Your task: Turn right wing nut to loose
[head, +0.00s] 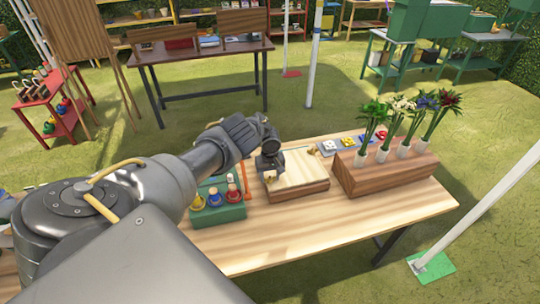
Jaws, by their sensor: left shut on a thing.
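A wooden flower press (298,172) lies flat on the wooden table, right of its middle. A small tan wing nut (316,150) shows at its far right corner. My left gripper (269,165) reaches in from the left to the left edge of the press. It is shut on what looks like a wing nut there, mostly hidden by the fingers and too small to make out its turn. My right gripper is not in view.
A green box with bottles (218,213) stands just left of the press, under my left arm. A wooden block (350,185) holding several flower bunches stands to the right. The table's front is clear.

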